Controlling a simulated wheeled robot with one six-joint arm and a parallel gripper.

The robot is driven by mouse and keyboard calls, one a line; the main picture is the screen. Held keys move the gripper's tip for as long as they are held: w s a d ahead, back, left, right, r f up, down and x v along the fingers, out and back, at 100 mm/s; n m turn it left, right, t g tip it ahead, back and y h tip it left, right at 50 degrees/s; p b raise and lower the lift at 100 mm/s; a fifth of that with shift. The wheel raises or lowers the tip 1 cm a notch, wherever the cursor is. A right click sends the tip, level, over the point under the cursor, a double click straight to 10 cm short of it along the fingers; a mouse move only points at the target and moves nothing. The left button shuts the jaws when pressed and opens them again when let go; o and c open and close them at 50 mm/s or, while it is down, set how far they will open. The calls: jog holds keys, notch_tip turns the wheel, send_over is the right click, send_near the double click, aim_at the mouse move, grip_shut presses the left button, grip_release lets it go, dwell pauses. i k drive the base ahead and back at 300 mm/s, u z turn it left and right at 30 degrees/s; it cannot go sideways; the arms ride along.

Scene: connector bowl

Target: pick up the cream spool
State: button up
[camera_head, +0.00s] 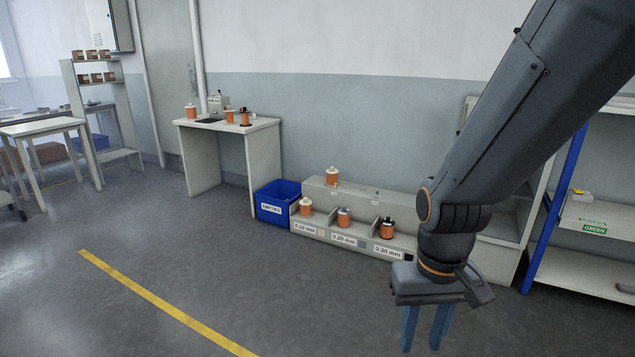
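Several spools carry orange windings, and some have cream flanges. One cream spool (332,176) stands upright on the upper step of the low rack. Another cream spool (306,207) stands in the rack's left bay, labelled 0.10 mm. A third pale-flanged spool (191,112) stands on the left of the white table. Which one the task means I cannot tell. My gripper (421,345) points down in front of the rack, to the right of these spools. Its two blue fingers are apart with nothing seen between them.
The low rack (315,229) also holds a grey-flanged spool (344,217) and a dark-flanged spool (387,229). A blue bin (277,203) adjoins its left end. The white table (203,158) bears dark-flanged spools and a small device. Open floor lies in front.

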aim_at(331, 173)
jog(key=u, duration=0.45)
jog(key=i, duration=1.9)
jog(key=u, duration=0.3)
jog(key=i, duration=2.2)
jog(key=z, duration=0.9)
jog(key=i, duration=1.4)
jog(key=z, duration=0.5)
